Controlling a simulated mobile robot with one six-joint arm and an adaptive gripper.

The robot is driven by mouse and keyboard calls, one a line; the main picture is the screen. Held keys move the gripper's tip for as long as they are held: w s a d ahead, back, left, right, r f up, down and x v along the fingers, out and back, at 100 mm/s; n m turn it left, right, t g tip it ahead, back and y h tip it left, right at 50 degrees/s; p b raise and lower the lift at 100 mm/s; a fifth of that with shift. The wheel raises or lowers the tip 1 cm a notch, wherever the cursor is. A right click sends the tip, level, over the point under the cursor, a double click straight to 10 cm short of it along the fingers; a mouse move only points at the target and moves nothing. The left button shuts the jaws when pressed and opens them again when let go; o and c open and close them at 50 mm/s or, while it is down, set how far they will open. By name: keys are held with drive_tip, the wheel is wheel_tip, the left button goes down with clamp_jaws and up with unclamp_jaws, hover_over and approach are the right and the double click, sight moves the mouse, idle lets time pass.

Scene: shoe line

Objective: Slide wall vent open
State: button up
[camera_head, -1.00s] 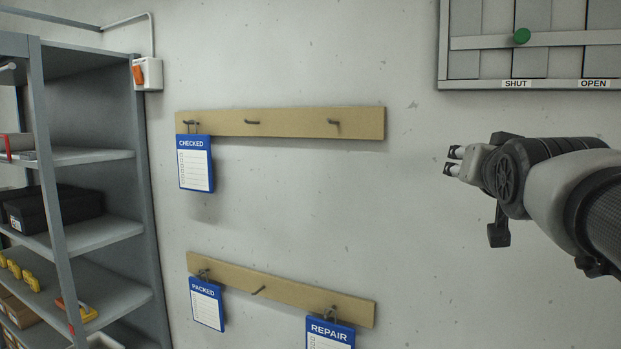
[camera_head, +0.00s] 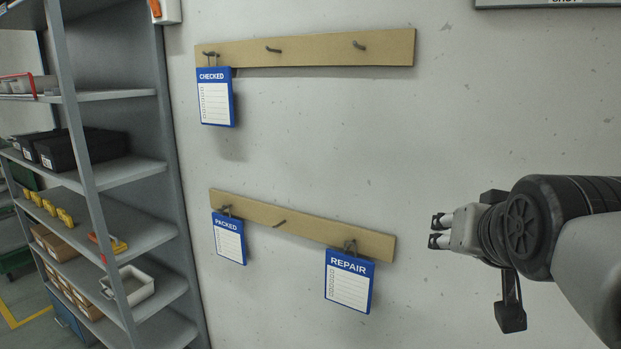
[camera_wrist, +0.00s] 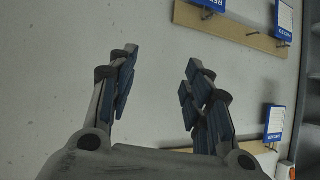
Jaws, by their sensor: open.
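Only the bottom edge of the wall vent's frame (camera_head: 548,4) shows in the head view, at the top right, with part of a "SHUT" label cut off by the picture edge. The vent's slats and its green knob are out of view now. My gripper (camera_head: 437,231) is at the right of the head view, well below the vent, pointing left. In the wrist view my gripper (camera_wrist: 158,75) has its two fingers spread apart with nothing between them but bare wall behind.
Two wooden peg rails hang on the wall, an upper one (camera_head: 310,50) and a lower one (camera_head: 300,228). They hold blue-edged cards: CHECKED (camera_head: 215,98), PACKED (camera_head: 229,239) and REPAIR (camera_head: 349,281). A grey shelf unit (camera_head: 125,172) stands at the left. The wall between rails and gripper is bare.

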drive_tip(key=s+a+f+n+g+b, duration=0.1)
drive_tip(key=s+a+f+g+b, duration=0.1)
drive_tip(key=s+f, duration=0.4)
drive_tip(key=s+a+f+n+g+y+b, duration=0.1)
drive_tip(key=s+f, duration=0.5)
drive_tip(key=f, duration=0.6)
drive_tip(key=s+a+f+n+g+y+b, duration=0.1)
drive_tip(key=s+a+f+g+b, duration=0.2)
drive_tip(key=s+a+f, duration=0.2)
wheel_tip(320, 180, down, 5)
drive_tip(key=shift+s+r+n+g+b, duration=0.15)
drive_tip(key=shift+s+n+g+b, duration=0.2)
drive_tip(key=shift+s, duration=0.7)
drive_tip(key=shift+s+a, duration=0.15)
drive_tip(key=shift+s, duration=0.05)
drive_tip(key=shift+c, duration=0.5)
